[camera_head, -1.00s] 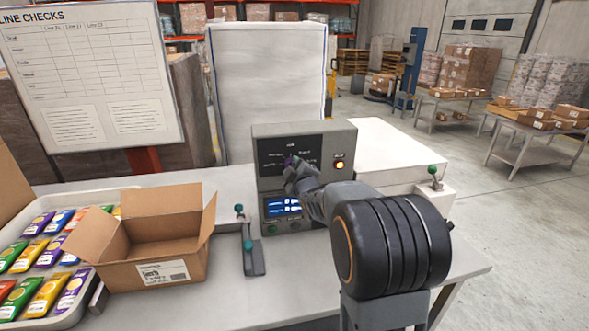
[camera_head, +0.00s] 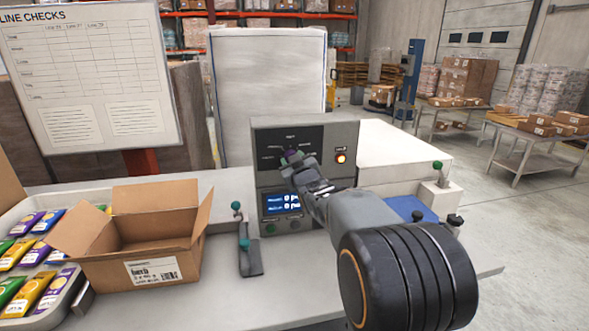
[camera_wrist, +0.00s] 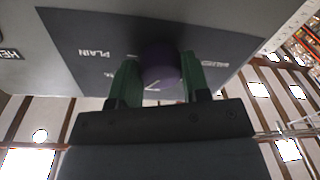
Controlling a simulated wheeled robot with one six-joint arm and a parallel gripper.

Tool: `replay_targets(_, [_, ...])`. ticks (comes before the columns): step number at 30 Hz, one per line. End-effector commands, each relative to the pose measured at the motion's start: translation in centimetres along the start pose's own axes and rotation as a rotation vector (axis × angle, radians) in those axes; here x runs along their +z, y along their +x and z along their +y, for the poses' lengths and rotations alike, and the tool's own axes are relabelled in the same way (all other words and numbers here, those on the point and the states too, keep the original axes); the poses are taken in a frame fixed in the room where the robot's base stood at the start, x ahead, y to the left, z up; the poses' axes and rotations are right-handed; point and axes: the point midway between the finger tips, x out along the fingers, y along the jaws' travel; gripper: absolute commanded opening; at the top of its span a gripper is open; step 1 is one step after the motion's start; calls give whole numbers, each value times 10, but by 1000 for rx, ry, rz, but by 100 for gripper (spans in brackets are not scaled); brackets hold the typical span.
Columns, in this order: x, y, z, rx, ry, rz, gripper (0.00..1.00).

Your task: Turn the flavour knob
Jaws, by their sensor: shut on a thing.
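The flavour knob (camera_wrist: 160,66) is a round purple knob on a dark panel with pale lettering, one word reading PLAIN, in the wrist view. In the head view the knob (camera_head: 291,155) shows only in part on the front of the grey control box (camera_head: 347,135). My gripper (camera_wrist: 161,78) is shut on the knob, one green finger on each side of it. In the head view my gripper (camera_head: 296,163) reaches the panel and hides part of its markings. The knob's pointer direction is not clear.
Below the knob is a blue-lit display (camera_head: 283,203), and an amber lamp (camera_head: 341,158) glows at right. A green-knobbed lever (camera_head: 245,243) and an open cardboard box (camera_head: 140,262) stand to the left. A tray of coloured packets (camera_head: 62,307) is farther left.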

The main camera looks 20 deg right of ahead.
Motion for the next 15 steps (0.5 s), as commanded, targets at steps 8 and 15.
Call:
replay_targets(8, [1, 0, -1, 9, 122, 7, 19])
replay_targets(15, [0, 0, -1, 12, 164, 8, 19])
